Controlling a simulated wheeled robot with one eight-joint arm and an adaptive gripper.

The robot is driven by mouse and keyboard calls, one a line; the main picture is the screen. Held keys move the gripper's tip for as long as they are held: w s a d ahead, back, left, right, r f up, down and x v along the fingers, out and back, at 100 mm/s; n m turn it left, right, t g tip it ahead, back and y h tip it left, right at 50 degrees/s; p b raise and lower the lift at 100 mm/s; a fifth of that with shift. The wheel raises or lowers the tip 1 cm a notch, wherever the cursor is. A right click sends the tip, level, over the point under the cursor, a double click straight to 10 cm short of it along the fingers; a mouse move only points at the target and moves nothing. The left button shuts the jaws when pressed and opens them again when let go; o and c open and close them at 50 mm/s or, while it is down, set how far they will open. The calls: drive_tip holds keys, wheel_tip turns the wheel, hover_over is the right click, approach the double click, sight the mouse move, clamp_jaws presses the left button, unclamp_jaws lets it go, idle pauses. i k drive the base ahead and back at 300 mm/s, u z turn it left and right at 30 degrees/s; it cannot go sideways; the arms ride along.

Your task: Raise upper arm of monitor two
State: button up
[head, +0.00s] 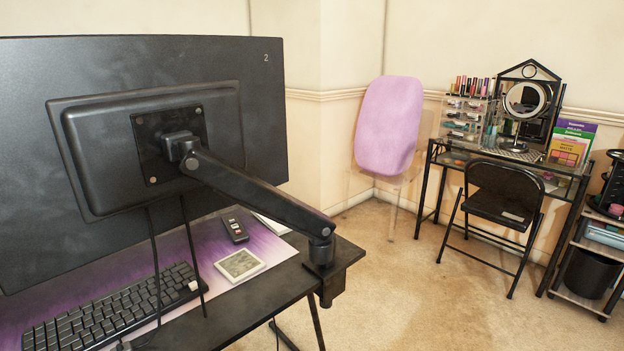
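Monitor two (262,130), a large black screen seen from behind with a small "2" at its upper right, fills the left of the head view. Its black upper arm (258,196) slopes down to the right from the mount plate (170,142) on the monitor's back. The arm's lower end meets a joint and post (321,248) at the desk's right corner. The screen side of the monitor faces away from me. My gripper is not in view.
The black desk (262,290) holds a keyboard (110,308), a small remote-like device (235,229) and a framed square (240,265). Cables hang below the monitor. A purple chair (389,125), folding chair (503,193) and vanity table (560,200) stand beyond. Carpet (400,290) at right is clear.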

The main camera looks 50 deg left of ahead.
sight(226, 179)
drive_tip(key=u, duration=5.2)
drive_tip(key=k, duration=0.45)
drive_tip(key=z, duration=0.3)
